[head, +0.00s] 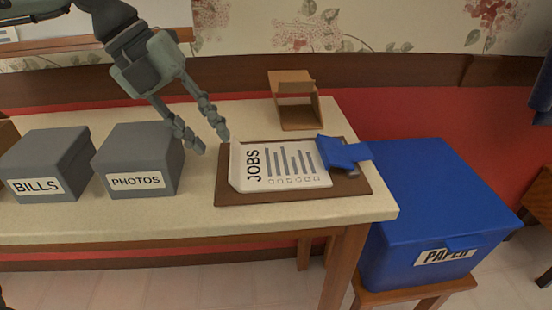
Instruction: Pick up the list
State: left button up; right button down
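The list (290,164) is a white sheet headed JOBS with bars and small boxes. It lies on a brown clipboard (285,194) near the right end of the table. A blue clip (343,153) sits at the sheet's right edge. My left gripper (211,143) reaches down from the upper left, its fingers apart and empty. Its fingertips are just left of the sheet's upper left corner, above the table between the PHOTOS box and the clipboard. Whether they touch anything is hard to tell. My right gripper does not show clearly.
Grey boxes labelled BILLS (48,164) and PHOTOS (140,160) stand left of the clipboard. A small brown open holder (296,101) stands behind it. A blue PAPER bin (430,215) stands right of the table (200,220). The table's front strip is clear.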

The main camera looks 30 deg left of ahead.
aim_at(231, 162)
pick_arm(q)
jog(key=shift+d+f, duration=0.25)
jog(key=shift+f, duration=0.1)
jog(key=shift+w+d+f+p, duration=0.15)
jog(key=shift+d+f+p, duration=0.15)
jog(key=shift+d+f, duration=0.8)
jog(key=shift+w+f, duration=0.1)
jog(key=shift+f, duration=0.35)
jog(key=shift+w+d+f, duration=0.15)
jog(key=shift+w+f, duration=0.05)
jog(key=shift+f, duration=0.2)
jog(key=c, duration=0.6)
grip_shut()
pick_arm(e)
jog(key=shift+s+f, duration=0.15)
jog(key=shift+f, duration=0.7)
